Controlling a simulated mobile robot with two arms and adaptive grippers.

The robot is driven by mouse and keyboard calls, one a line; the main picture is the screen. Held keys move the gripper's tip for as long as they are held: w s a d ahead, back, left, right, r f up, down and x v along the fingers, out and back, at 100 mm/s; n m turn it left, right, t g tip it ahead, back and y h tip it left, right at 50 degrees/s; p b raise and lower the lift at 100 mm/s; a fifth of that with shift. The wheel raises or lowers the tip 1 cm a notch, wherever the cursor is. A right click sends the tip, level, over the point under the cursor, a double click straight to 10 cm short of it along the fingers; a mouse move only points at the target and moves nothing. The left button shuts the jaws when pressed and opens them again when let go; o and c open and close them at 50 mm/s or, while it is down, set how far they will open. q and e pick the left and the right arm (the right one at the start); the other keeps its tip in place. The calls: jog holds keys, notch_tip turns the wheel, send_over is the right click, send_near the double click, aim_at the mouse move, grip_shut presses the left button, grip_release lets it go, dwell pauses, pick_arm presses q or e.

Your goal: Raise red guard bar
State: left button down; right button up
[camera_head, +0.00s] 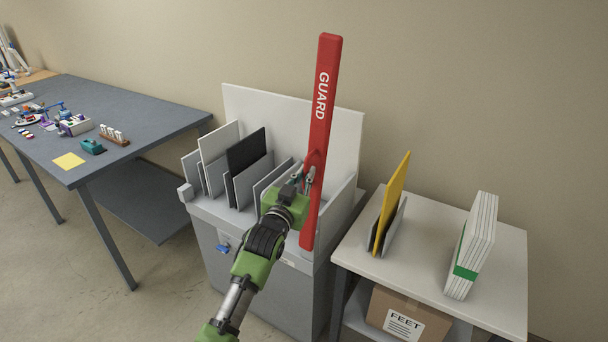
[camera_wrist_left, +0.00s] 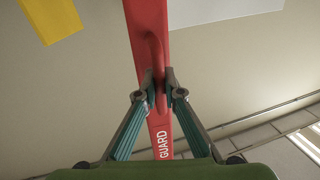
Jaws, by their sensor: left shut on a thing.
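The red guard bar (camera_head: 321,110) with white "GUARD" lettering stands nearly upright at the right front of the white laminator unit (camera_head: 295,105), leaning slightly right at its top. My left gripper (camera_head: 309,178) is shut on the bar's raised handle, at about the lower middle of the bar. In the left wrist view the two fingers (camera_wrist_left: 159,92) close on the red handle (camera_wrist_left: 155,55) from both sides. The bar (camera_wrist_left: 147,22) runs past them, lettering towards the bottom. The bar hides part of the unit behind it. My right gripper is not in view.
Grey and black panels (camera_head: 249,150) stand in the unit's slots. To the right, a white table (camera_head: 430,253) bears a yellow panel (camera_head: 391,200) in a holder and a white stack (camera_head: 474,245). A cardboard box (camera_head: 396,312) sits below. A grey workbench (camera_head: 140,108) stands left.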

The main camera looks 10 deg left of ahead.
pick_arm(q)
jog(key=shift+d+f, duration=0.15)
jog(key=shift+d, duration=0.1)
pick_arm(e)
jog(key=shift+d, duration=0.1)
pick_arm(q)
jog(key=c, duration=2.2)
grip_release()
jog(key=shift+o, duration=0.2)
jog(key=s+a, duration=0.1)
jog(key=s, duration=1.1)
jog(key=shift+a, duration=0.15)
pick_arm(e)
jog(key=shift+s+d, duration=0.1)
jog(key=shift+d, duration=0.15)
